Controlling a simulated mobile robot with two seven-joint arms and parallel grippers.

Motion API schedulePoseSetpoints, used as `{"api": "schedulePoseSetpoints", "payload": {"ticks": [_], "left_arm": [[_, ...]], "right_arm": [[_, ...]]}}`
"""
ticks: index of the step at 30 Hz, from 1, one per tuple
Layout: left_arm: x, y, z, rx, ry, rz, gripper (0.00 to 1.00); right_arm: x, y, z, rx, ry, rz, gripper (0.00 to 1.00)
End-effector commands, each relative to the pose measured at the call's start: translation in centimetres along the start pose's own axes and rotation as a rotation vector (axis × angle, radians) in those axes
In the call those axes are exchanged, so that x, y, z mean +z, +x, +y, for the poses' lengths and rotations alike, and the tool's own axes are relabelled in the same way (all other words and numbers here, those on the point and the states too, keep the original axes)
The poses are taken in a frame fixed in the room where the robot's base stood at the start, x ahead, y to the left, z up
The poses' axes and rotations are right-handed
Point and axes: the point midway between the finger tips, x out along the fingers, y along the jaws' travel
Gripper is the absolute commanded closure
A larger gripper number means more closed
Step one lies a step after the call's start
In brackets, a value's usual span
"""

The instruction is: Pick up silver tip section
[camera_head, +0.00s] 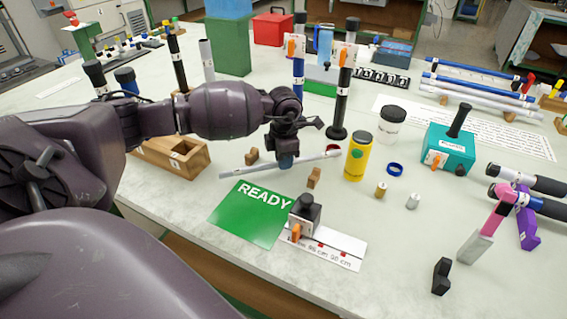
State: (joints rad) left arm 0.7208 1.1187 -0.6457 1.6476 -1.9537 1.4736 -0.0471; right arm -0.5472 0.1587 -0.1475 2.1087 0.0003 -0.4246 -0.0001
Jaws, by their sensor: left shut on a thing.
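The silver tip section (248,171) is a thin pale rod with a dark red end on the right, in the middle of the head view. My left gripper (286,161) points down and is shut on this rod near its middle, hiding that part. The rod slants from lower left to upper right, and I cannot tell whether it clears the bench. Small wooden rests show on either side of its line, one behind (252,156) and one in front (314,178). My right gripper is not in view.
A yellow can (358,157) stands just right of the rod. A black upright rod (341,96) stands behind. A wooden box (180,157) lies left.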

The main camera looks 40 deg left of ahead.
Motion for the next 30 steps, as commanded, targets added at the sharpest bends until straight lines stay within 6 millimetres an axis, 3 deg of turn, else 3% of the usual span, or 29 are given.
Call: {"api": "schedulePoseSetpoints", "payload": {"ticks": [15, 25, 30], "left_arm": [[0.0, -13.1, 0.0, 0.006, 0.001, -0.006, 1.0], [0.0, -17.7, 0.0, 0.003, 0.0, -0.002, 1.0], [-0.2, -19.7, -0.3, 0.005, 0.001, -0.011, 1.0]], "right_arm": [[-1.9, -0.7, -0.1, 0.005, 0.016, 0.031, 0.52], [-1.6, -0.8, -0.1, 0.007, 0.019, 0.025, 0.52], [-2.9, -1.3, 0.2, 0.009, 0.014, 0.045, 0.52]]}}
